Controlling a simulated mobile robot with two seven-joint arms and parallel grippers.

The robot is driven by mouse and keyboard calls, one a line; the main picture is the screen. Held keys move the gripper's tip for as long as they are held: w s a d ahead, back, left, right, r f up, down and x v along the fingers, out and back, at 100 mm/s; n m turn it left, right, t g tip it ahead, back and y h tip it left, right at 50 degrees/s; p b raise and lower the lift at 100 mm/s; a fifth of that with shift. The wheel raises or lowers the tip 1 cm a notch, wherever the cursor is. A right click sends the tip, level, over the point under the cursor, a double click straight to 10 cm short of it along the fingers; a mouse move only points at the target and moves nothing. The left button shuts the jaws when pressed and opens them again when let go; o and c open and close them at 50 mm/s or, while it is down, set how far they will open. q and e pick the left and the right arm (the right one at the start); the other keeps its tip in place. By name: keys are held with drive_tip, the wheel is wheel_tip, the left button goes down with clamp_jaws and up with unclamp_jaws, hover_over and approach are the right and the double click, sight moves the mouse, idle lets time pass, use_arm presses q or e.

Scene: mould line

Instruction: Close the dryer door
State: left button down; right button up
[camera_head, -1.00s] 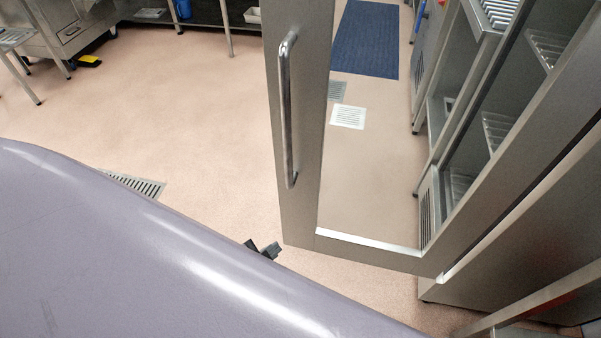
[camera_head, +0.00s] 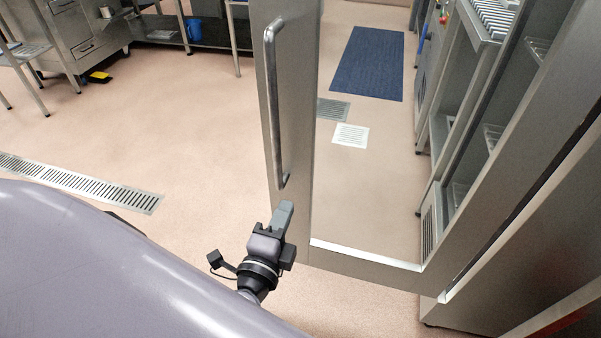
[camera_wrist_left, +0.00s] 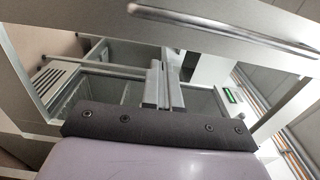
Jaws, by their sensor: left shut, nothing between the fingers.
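The dryer door (camera_head: 291,110) is a metal frame with a clear pane. It stands open, swung out from the steel cabinet (camera_head: 570,245) at the right in the head view. Its long bar handle (camera_head: 275,110) runs down the outer stile; in the wrist view the handle (camera_wrist_left: 220,28) crosses the top. My left gripper (camera_head: 284,207) is shut and empty, just below the handle's lower end, in front of the stile. It also shows in the wrist view (camera_wrist_left: 165,65). I cannot tell whether it touches the door. My right gripper is not in view.
The floor to the left is open, with a long drain grate (camera_head: 80,182). Steel tables and a cabinet (camera_head: 80,32) stand at the back left.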

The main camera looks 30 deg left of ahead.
sight(305, 164)
use_arm(q)
drive_tip(key=p+x, duration=0.1)
drive_tip(key=x, duration=1)
drive_tip(key=shift+w, duration=0.1)
